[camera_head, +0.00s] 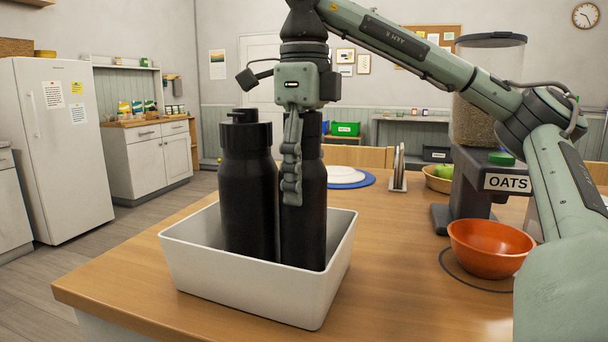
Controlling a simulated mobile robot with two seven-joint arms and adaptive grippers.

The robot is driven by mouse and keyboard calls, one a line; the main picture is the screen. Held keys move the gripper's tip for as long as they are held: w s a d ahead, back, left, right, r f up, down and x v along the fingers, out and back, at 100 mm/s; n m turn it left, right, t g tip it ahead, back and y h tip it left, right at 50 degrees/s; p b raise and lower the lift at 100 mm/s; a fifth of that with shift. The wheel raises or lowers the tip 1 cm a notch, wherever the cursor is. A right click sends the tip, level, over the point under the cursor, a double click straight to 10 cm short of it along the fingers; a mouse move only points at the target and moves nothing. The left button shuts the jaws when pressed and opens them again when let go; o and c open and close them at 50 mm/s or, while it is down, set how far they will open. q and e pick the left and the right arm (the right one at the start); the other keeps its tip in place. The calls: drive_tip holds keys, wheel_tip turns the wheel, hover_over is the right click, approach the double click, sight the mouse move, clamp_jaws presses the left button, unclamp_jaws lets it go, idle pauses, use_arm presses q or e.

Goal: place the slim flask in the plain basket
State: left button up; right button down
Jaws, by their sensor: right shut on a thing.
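The plain basket (250,297) is a white open bin on the near part of the wooden table. The slim flask (314,235), tall and black, stands upright inside its walls on the right. My right gripper (291,190) points down and is shut on the flask's upper part; one finger shows in front of it. The flask's bottom is hidden behind the basket's front wall, so I cannot tell whether it touches the floor. A wider black bottle with a looped cap (247,190) stands upright in the basket, just left of the flask. My left gripper is out of view.
An orange bowl (487,262) sits at the right near my right arm. Behind it stands a dispenser labelled OATS (507,183). A plate on a blue mat (350,181), a napkin holder (398,170) and a fruit bowl (437,185) are farther back.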

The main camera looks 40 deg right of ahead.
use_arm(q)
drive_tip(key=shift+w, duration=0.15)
use_arm(e)
drive_tip(key=shift+c, duration=2.3)
unclamp_jaws()
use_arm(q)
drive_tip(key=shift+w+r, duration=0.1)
use_arm(e)
drive_tip(key=shift+r, duration=0.1)
drive_tip(key=shift+r, duration=0.25)
drive_tip(key=shift+r+p, duration=0.35)
drive_tip(key=shift+r, duration=0.15)
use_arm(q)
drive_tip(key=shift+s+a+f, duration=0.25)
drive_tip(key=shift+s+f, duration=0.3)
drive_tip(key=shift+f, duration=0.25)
use_arm(e)
wheel_tip(320, 180, up, 12)
drive_tip(key=shift+f, duration=0.25)
